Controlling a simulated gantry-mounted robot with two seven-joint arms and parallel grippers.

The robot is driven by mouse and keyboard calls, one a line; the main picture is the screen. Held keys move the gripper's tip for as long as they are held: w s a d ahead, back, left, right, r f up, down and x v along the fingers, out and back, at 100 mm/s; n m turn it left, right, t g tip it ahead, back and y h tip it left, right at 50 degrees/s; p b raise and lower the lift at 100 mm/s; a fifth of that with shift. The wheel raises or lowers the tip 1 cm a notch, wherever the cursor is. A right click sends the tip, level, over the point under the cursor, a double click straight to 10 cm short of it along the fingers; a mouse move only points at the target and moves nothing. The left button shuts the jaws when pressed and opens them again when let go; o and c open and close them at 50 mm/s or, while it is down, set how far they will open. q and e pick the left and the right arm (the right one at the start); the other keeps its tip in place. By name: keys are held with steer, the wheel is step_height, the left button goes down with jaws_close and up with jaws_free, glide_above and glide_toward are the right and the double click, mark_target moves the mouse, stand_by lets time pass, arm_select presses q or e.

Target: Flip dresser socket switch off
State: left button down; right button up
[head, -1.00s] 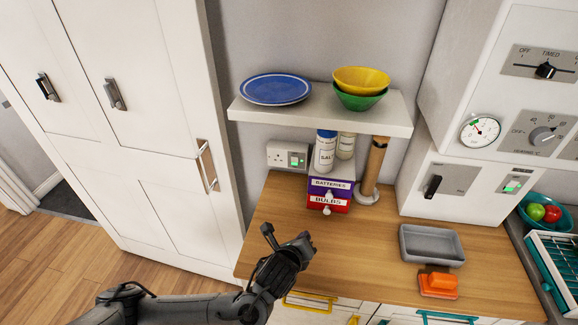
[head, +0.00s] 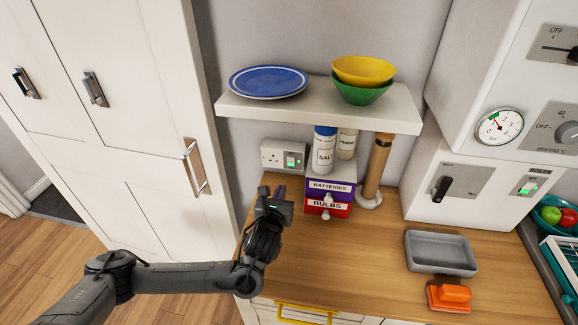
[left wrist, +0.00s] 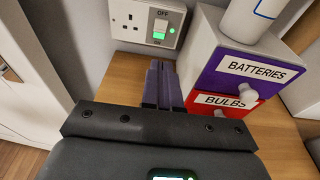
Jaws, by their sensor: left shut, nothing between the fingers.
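The dresser socket (head: 284,157) is a white wall plate under the shelf, just above the wooden worktop. Its switch (head: 291,161) is at the right side of the plate and shows a green light. In the left wrist view the socket (left wrist: 127,25) is at the top, and its switch (left wrist: 160,28) sits under the word OFF with a green patch lit. My left gripper (head: 272,191) is shut and empty, below and in front of the socket, apart from it. In the left wrist view its fingers (left wrist: 164,68) point toward the switch. My right gripper is not in view.
A small drawer box labelled BATTERIES (head: 330,185) and BULBS stands right of the socket, with a salt jar (head: 325,152) on it. The shelf (head: 320,112) overhangs the socket. A tall white cupboard (head: 160,200) stands left. A grey tray (head: 440,252) lies right.

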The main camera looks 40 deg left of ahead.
arm_select(q)
steer(key=shift+w, duration=0.1)
glide_toward(291, 160)
steer(key=x, duration=0.5)
steer(key=shift+w+f, duration=0.1)
steer(key=shift+f, duration=0.1)
steer(key=shift+w+a+p, duration=0.3)
steer(key=shift+w+a, duration=0.05)
steer(key=shift+w, duration=0.15)
